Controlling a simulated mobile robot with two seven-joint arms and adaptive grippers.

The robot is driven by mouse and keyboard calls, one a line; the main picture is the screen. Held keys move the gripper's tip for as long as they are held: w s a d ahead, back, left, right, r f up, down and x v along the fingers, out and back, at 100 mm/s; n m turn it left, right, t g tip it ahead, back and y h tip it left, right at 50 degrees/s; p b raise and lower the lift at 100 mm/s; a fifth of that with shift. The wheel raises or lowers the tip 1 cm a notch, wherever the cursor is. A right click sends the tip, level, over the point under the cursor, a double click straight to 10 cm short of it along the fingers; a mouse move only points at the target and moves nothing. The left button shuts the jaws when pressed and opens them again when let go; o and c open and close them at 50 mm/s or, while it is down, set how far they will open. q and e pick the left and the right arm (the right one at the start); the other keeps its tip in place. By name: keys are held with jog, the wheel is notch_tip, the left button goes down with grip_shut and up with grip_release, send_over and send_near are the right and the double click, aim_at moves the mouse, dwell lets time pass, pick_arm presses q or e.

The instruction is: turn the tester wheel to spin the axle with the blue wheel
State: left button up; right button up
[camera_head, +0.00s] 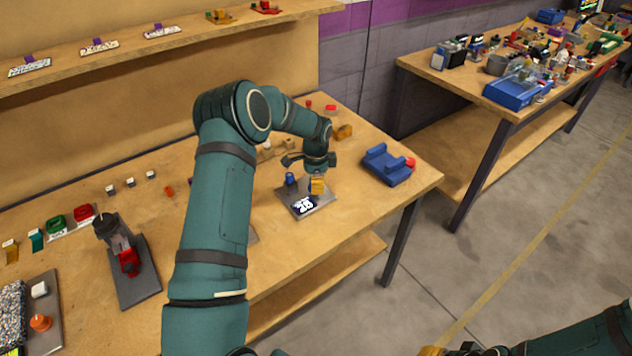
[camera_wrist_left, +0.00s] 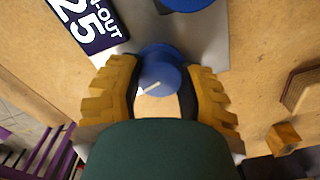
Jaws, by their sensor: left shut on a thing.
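The run-in test plate (camera_head: 322,203) lies on the bench, grey with a dark printed label (camera_head: 303,204). My left gripper (camera_head: 317,186) points down over its right part. In the left wrist view its yellow fingers (camera_wrist_left: 160,95) are shut on a blue wheel (camera_wrist_left: 158,74) with a white line on top, likely the tester wheel. A second blue part (camera_head: 290,179) stands on the plate to the left; its edge shows at the top of the wrist view (camera_wrist_left: 187,3). No axle can be made out. A yellow tip of my right gripper (camera_head: 433,351) shows at the bottom edge.
A blue cradle (camera_head: 386,165) with a red part stands right of the plate. A dark stand with a red part (camera_head: 129,262) is at the left. Small parts lie behind the plate. The front bench edge is close; bare wood lies around the plate.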

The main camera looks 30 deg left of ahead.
pick_arm(q)
jog(key=shift+f+m, duration=0.1)
jog(key=shift+m, duration=0.5)
jog(key=o, duration=1.2)
notch_tip(320, 180, up, 12)
dwell(0.3)
